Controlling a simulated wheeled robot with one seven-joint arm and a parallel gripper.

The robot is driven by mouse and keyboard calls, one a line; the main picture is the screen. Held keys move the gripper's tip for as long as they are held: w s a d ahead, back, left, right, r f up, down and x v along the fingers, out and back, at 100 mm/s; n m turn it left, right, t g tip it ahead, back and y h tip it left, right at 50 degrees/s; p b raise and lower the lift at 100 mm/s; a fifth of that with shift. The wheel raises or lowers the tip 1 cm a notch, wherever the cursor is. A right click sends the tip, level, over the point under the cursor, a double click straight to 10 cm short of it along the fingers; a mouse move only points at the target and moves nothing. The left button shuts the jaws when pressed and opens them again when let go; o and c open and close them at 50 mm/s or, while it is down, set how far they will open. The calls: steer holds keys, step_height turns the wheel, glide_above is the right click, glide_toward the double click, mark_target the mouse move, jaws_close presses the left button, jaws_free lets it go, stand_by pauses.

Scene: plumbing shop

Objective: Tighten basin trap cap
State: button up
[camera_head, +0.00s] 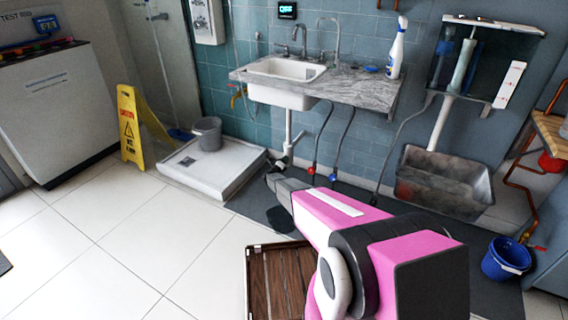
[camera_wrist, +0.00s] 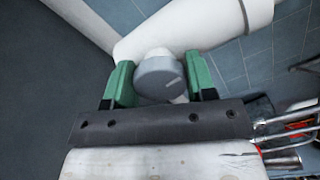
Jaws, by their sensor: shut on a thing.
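The basin trap cap (camera_wrist: 160,76) is a grey round cap at the bottom of the white trap pipe (camera_wrist: 185,27) in the wrist view. My gripper (camera_wrist: 160,84) has its two green fingers on either side of the cap, shut on it. A faint raised line shows on the cap's face. In the head view the white basin (camera_head: 282,82) is set in a grey marble counter (camera_head: 345,88), with its white drain pipe (camera_head: 289,130) running down below. My gripper reaches under the basin there, by the trap, and its fingers are small and partly hidden by my arm.
A grey bucket (camera_head: 207,134) stands on a white shower tray (camera_head: 212,168) left of the basin. Hoses with red and blue valves (camera_head: 311,170) hang right of the trap. A wooden slatted crate (camera_head: 276,282) lies on the floor near my arm.

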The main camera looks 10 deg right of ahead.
steer(key=o, duration=0.9)
steer(key=shift+s, duration=0.15)
steer(key=v, duration=1)
steer(key=shift+s+a, duration=0.2)
steer(key=shift+s, duration=0.05)
